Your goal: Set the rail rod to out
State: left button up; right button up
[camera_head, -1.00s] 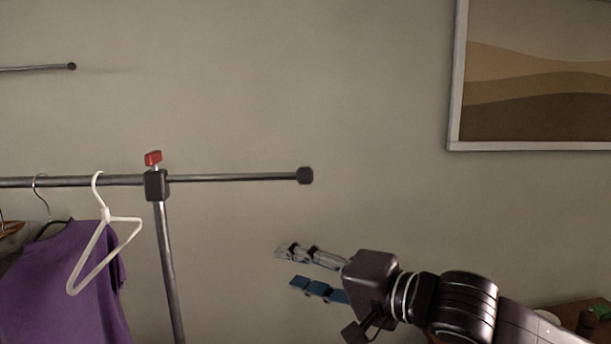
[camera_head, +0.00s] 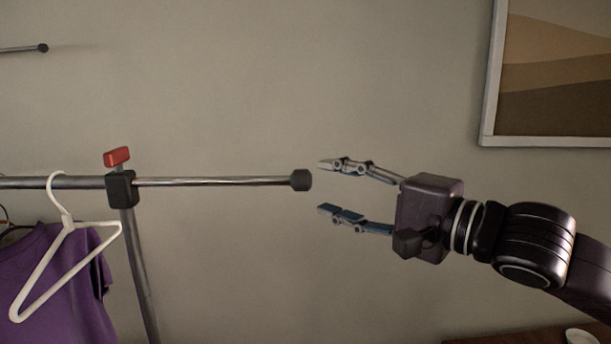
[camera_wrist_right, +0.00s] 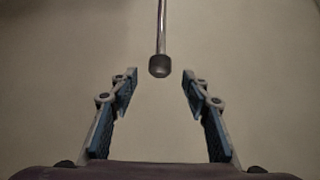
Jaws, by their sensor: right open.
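The rail rod (camera_head: 215,181) is a thin metal bar that sticks out to the right from a black clamp block (camera_head: 121,189) on the clothes rack. It ends in a dark cap (camera_head: 301,180). A red knob (camera_head: 117,157) stands on top of the block. My right gripper (camera_head: 322,187) is open and empty just right of the cap, its fingers pointing left at about the cap's height. In the right wrist view the cap (camera_wrist_right: 159,66) shows just beyond and between the two fingertips (camera_wrist_right: 158,78), touching neither. My left gripper is not in view.
A white hanger (camera_head: 62,245) and a purple shirt (camera_head: 55,285) hang on the rack's rail at left. Another rod (camera_head: 22,48) shows at upper left. A framed picture (camera_head: 550,75) hangs on the wall. The space around the cap is clear.

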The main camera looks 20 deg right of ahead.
aim_at(301, 181)
jog(key=shift+w+a+r+p, duration=0.2)
jog(key=shift+a+r+p, duration=0.1)
jog(key=shift+a, duration=0.1)
jog(key=p+x, duration=0.1)
jog(key=x, duration=0.1)
jog(key=p+x, duration=0.1)
jog(key=x, duration=0.2)
jog(key=shift+w+f+p, duration=0.2)
jog(key=shift+w+p, duration=0.15)
jog(key=shift+w, duration=0.05)
jog(key=shift+w+a, duration=0.3)
jog(key=shift+w, duration=0.05)
jog(key=shift+f, duration=0.1)
jog(key=shift+d, duration=0.1)
jog(key=shift+c, duration=0.7)
grip_shut()
